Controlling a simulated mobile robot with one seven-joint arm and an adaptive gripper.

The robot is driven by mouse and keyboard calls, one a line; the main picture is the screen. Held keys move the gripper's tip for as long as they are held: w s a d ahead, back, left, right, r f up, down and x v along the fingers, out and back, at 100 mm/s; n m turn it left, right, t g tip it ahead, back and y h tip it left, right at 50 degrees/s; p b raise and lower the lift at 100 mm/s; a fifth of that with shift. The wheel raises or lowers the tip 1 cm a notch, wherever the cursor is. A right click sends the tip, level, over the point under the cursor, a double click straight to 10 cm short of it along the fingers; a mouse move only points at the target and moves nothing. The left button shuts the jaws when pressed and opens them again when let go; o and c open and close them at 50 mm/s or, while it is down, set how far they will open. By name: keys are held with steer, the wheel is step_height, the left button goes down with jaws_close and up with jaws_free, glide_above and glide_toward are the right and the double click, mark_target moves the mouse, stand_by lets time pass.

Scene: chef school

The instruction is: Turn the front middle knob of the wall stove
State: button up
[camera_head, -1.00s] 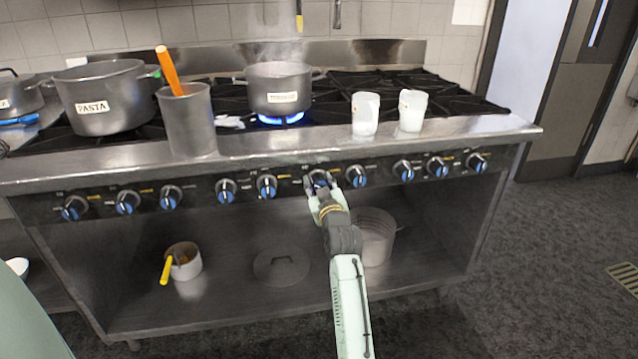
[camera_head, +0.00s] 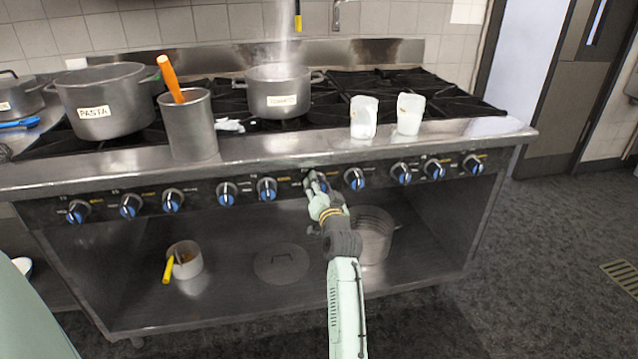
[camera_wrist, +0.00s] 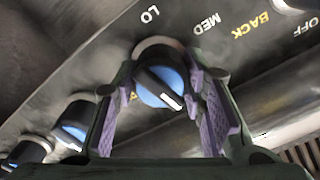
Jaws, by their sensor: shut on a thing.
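The wall stove (camera_head: 250,150) has a dark front panel with a row of blue-and-black knobs. My gripper (camera_head: 317,178) reaches up to the middle of this row and is shut on one knob. In the wrist view this knob (camera_wrist: 160,85) sits between the two purple-padded fingers, which are at its sides. Its white mark points to the lower right of that view. The labels LO, MED and BACK show around it. In the head view my fingers hide most of the knob. No flame shows under the steaming pot (camera_head: 277,92).
On the stove top stand the PASTA pot (camera_head: 105,103), a metal container (camera_head: 188,128) with an orange handle, and two white cups (camera_head: 364,117). Neighbouring knobs (camera_head: 354,179) sit close on both sides. The shelf below holds a large pot (camera_head: 372,238), a lid and a small pan.

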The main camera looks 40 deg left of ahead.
steer(key=shift+m+p, duration=0.35)
steer(key=shift+m, duration=0.65)
steer(key=o, duration=1.2)
steer(key=shift+c, duration=0.2)
steer(key=v, duration=1.2)
